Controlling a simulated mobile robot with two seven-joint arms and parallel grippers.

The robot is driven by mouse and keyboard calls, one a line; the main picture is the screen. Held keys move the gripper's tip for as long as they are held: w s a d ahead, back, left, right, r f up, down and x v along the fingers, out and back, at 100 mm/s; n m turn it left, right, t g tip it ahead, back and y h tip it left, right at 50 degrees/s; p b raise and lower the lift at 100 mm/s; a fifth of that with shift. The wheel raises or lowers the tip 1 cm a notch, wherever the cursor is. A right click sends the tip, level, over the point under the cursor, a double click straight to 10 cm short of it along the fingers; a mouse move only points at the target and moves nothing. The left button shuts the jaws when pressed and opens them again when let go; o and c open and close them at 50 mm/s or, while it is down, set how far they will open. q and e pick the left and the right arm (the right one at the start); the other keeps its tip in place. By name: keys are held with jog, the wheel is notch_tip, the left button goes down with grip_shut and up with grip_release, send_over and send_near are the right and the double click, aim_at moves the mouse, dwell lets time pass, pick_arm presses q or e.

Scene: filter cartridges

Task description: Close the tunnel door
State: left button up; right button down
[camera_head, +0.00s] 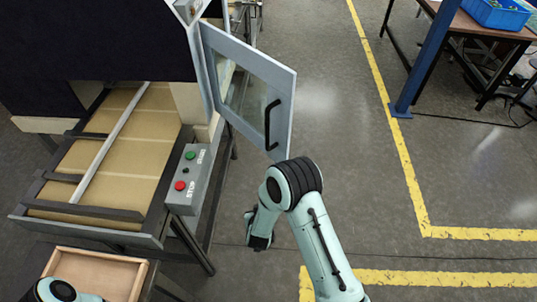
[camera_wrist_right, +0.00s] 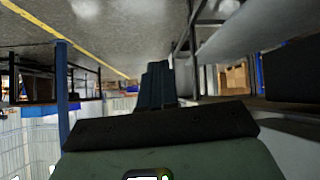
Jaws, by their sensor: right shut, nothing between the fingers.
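The tunnel door (camera_head: 247,75) is a grey-framed panel with a clear window and a black bar handle (camera_head: 272,125). It stands swung open from the tunnel housing, its handle side out over the floor. My right gripper (camera_head: 258,242) is below and left of the door's lower corner in the head view, apart from the handle. In the right wrist view its fingers (camera_wrist_right: 157,85) are shut and empty. The dark tunnel housing (camera_head: 95,40) is at the upper left. Only a piece of my left arm shows at the bottom left; its gripper is out of view.
A conveyor bed (camera_head: 130,140) runs out of the tunnel, with a start/stop button box (camera_head: 188,180) on its right side. A wooden tray (camera_head: 98,272) is at the lower left. A blue post (camera_head: 425,55) and table stand at the upper right. The floor right of the door is clear.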

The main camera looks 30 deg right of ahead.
aim_at(284, 134)
jog(key=w+a+r+m+t+h+b, duration=0.1)
jog(key=w+r+m+h, duration=0.3)
jog(key=r, duration=0.7)
jog(key=w+a+r+m+t+h+b, duration=0.1)
jog(key=w+r+t+h+b, duration=0.3)
jog(key=r, duration=0.6)
jog(key=s+a+r+m+g+h, duration=0.2)
jog(key=s+r+m+g+h, duration=0.15)
jog(key=s+r, duration=0.2)
jog(key=s+a+r+m+g+h, duration=0.2)
jog(key=s+a+r+m+g, duration=0.15)
jog(key=r+g, duration=0.2)
pick_arm(q)
notch_tip(284, 134, down, 6)
jog(key=s, duration=0.2)
jog(key=shift+s+d+r+p, duration=0.2)
jog(key=shift+s+d+p, duration=0.05)
jog(key=shift+p, duration=0.2)
pick_arm(e)
jog(key=shift+n, duration=0.6)
jog(key=x, duration=1.4)
jog(key=shift+s+d+r, duration=0.1)
jog(key=shift+s+d, duration=0.15)
jog(key=shift+s, duration=0.05)
jog(key=shift+d, duration=0.1)
